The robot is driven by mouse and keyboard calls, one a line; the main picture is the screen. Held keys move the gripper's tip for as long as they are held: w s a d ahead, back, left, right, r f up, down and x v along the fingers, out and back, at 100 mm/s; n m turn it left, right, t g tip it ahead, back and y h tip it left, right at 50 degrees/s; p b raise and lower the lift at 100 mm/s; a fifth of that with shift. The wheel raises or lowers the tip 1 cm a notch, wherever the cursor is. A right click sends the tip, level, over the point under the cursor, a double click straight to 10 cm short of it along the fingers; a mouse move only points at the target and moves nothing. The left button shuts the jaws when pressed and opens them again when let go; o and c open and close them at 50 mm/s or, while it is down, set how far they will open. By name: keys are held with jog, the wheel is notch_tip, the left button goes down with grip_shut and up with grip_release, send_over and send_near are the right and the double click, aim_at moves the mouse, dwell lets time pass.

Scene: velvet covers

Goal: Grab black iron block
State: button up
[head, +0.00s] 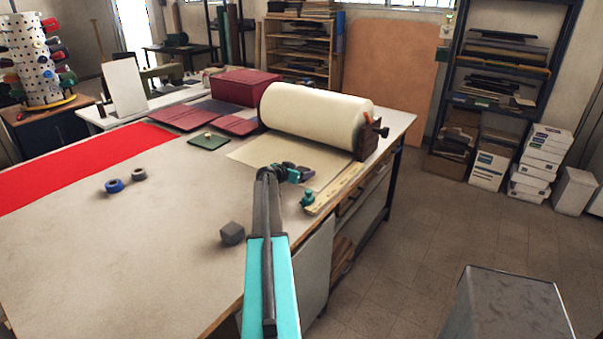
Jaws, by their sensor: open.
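The black iron block (232,233) is a small dark grey cube resting on the worktable (130,250), left of my arm and near the table's front edge. My arm rises from the bottom centre and bends right at its far end. My gripper (300,174) is over the brown sheet, beyond and to the right of the block, clear of it. It is open and small in view; its fingers are hard to make out.
Blue (114,186) and grey (139,174) tape rolls lie on the left. A red cloth (70,165) covers the far left. Table around the block is clear.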

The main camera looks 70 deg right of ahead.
jog(key=shift+d+f, duration=0.15)
jog(key=shift+d, duration=0.2)
dwell(0.3)
grip_shut()
